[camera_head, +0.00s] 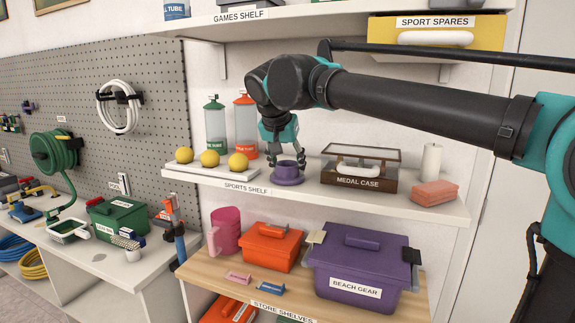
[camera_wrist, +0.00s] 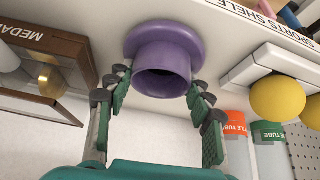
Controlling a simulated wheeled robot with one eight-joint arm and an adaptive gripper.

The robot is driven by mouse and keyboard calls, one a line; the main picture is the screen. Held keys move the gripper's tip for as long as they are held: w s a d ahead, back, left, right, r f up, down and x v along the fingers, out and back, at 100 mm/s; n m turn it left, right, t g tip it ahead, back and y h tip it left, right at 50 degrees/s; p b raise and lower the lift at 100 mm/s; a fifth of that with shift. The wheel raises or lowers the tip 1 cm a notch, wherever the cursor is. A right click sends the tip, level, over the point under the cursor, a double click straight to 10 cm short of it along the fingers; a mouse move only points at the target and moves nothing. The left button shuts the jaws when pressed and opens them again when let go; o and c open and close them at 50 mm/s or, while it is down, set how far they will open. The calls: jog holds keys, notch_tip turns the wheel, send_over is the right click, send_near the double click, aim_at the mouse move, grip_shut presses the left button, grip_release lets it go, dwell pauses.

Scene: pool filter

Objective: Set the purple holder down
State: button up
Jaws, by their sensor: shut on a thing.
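The purple holder (camera_head: 289,176) is a short round cup with a wide flange. It is upright at the sports shelf (camera_head: 240,187), between the yellow balls and the medal case. In the wrist view the holder (camera_wrist: 163,62) shows its dark open mouth, with the flange against or very near the shelf surface; I cannot tell whether it touches. My gripper (camera_head: 286,160) reaches down from above and is shut on the holder. In the wrist view my gripper (camera_wrist: 158,92) has its fingers on both sides of the holder.
Three yellow balls (camera_head: 209,159) on a white rack stand left of the holder, with green-capped (camera_head: 214,122) and orange-capped (camera_head: 246,125) tubes behind. The medal case (camera_head: 359,169) is close on the right, then a pink block (camera_head: 434,193). The games shelf (camera_head: 300,18) hangs above.

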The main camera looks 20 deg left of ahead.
jog(key=shift+f, duration=0.1)
jog(key=o, duration=1.4)
jog(key=v, duration=1.2)
